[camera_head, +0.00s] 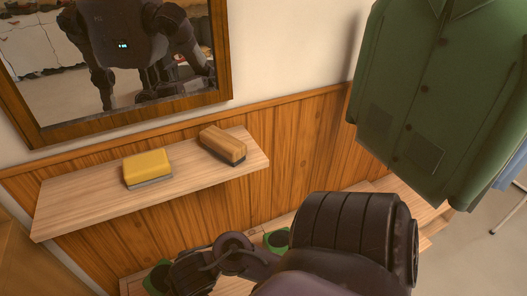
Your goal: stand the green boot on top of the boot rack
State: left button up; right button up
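Two green shapes with dark openings show low in the head view, and they look like boots seen from above. One green boot (157,279) is at the lower left, and another green boot (277,239) is partly behind my dark arm. Their lower parts are hidden. A pale wooden board (250,231) lies around them, low against the panelled wall; I cannot tell whether it is the boot rack's top. My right arm seems to be the one in front, its far end (194,272) close beside the left green boot. Its fingertips are not clear. My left gripper does not show.
A wall shelf (80,205) holds a yellow block-shaped brush (148,166) and a wooden brush (223,144). A mirror (130,100) hangs above it. A green jacket (430,90) hangs at right, over pale wooden boards (408,197).

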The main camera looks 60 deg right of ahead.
aim_at(401, 199)
jog(key=k+j+u, duration=0.1)
jog(key=k+u, duration=0.2)
jog(key=k, duration=0.3)
jog(key=u, duration=6.75)
jog(key=i+u, duration=0.35)
jog(key=i, duration=0.15)
jog(key=i+u, duration=0.75)
jog(key=i, duration=0.3)
jog(key=i+l+u, duration=0.25)
jog(key=i+u, duration=0.15)
jog(key=i, duration=0.25)
jog(key=i+u, duration=0.15)
jog(key=u, duration=1.4)
